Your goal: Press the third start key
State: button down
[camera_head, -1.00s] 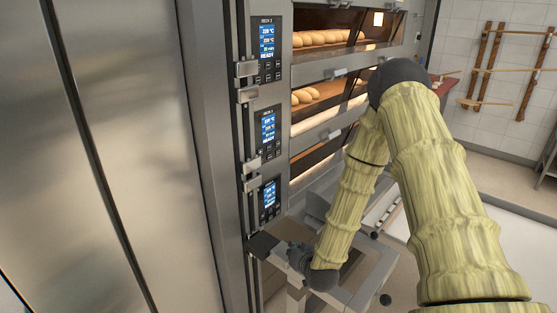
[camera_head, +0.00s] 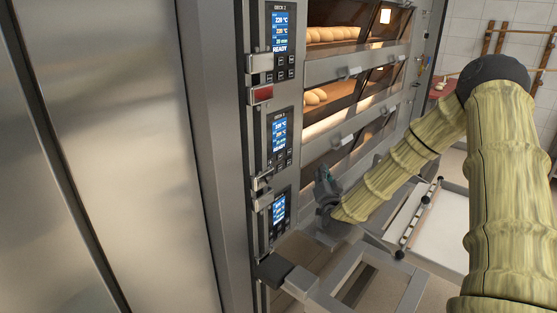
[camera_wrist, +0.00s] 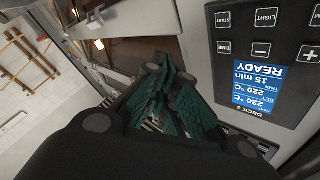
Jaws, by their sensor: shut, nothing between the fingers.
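Three control panels stand in a column on the oven front in the head view: top (camera_head: 280,36), middle (camera_head: 280,137) and lowest (camera_head: 279,212). Each has a blue display above small dark keys. The top display reads READY. My gripper (camera_head: 324,176) is just right of the lower panels, apart from them. In the wrist view, one panel (camera_wrist: 254,70) is upside down at the right, with its START key (camera_wrist: 224,19) near the top. My gripper's dark green fingers (camera_wrist: 160,75) are shut and empty, left of this panel, not on START.
Lit oven decks with loaves (camera_head: 332,35) lie right of the panels. Metal latches stick out along the panels' left side, with a red block (camera_head: 262,95) below the top one. A metal frame (camera_head: 345,285) stands below my gripper. A steel door (camera_head: 120,150) fills the left.

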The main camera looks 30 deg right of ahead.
aim_at(288, 162)
jog(key=w+a+b, duration=0.2)
jog(key=w+a, duration=0.1)
jog(key=w, duration=0.5)
jog(key=shift+a+r+b, duration=0.2)
jog(key=shift+a+b, duration=0.1)
jog(key=shift+a, duration=0.1)
jog(key=shift+w+a, duration=0.1)
jog(key=shift+w, duration=0.15)
dwell(1.5)
jog(key=shift+w+a, duration=0.1)
jog(key=shift+w, duration=0.1)
jog(key=shift+w+a+r+b, duration=0.1)
jog(key=shift+w+a+b, duration=0.05)
jog(key=shift+w+b, duration=0.2)
dwell(1.0)
jog(key=shift+s, duration=0.1)
dwell(0.3)
jog(key=shift+s+d, duration=0.3)
jog(key=shift+s, duration=0.35)
jog(key=shift+s, duration=0.1)
